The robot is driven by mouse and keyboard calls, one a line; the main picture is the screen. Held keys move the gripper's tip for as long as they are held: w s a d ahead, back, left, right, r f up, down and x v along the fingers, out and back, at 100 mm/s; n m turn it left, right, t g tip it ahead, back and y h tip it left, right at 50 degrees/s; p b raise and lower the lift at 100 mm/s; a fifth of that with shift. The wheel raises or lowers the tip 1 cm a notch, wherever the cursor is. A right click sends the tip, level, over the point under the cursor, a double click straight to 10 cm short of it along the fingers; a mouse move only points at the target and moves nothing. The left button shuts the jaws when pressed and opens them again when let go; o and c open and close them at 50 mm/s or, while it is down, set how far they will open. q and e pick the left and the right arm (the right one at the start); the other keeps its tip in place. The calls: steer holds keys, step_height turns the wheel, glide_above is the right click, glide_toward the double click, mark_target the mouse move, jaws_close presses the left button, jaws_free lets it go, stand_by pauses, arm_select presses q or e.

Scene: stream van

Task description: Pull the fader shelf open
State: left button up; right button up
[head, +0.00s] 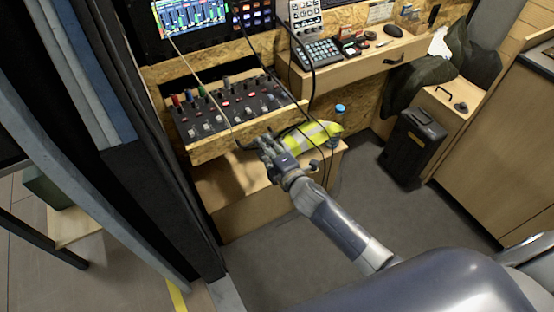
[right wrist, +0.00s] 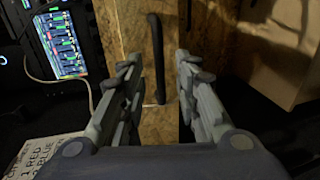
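The fader shelf (head: 204,146) is a wooden board shelf with a dark fader panel (head: 222,108) of knobs and sliders on top. Its front carries a dark bar handle (head: 244,147). My right gripper (head: 264,147) is at this front, close to the handle. In the right wrist view, the right gripper (right wrist: 160,65) is open, and the black handle (right wrist: 156,45) shows in the gap between its two fingers. I cannot tell whether the fingers touch it. My left gripper is not in view.
A yellow hi-vis vest (head: 308,140) and a blue-capped bottle (head: 337,125) are on a low wooden bench (head: 240,205) below the shelf. Black cables hang near my right forearm. A black bin (head: 412,148) stands at right. The grey floor (head: 300,250) in front is clear.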

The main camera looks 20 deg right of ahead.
steer(key=v, duration=0.9)
steer(key=shift+s, duration=0.3)
steer(key=shift+d+r, duration=0.1)
steer(key=s+d+f+m+g+h, duration=0.1)
steer(key=s+d+f+m+g, duration=0.2)
steer(key=f, duration=0.7)
steer(key=s+d+f+m+g+h, duration=0.1)
steer(key=s+f+m+g, duration=0.15)
steer(key=s+f, duration=0.55)
steer(key=s+d+f+m+g, duration=0.1)
steer(key=s+d+f+m, duration=0.15)
steer(key=f, duration=0.95)
steer(key=s+f+m+g, duration=0.2)
steer(key=s+f, duration=0.3)
steer(key=s, duration=0.5)
steer(key=s+f+m+g, duration=0.3)
steer(key=s+f, duration=0.3)
steer(key=s, duration=0.4)
steer(key=s+f+m+g+h, duration=0.1)
steer(key=s+f+m+g, duration=0.2)
steer(key=s, duration=0.7)
step_height(320, 180, down, 3)
steer(key=shift+a+r+m, duration=0.15)
steer(key=shift+a+m, duration=0.15)
steer(key=shift+m, duration=0.6)
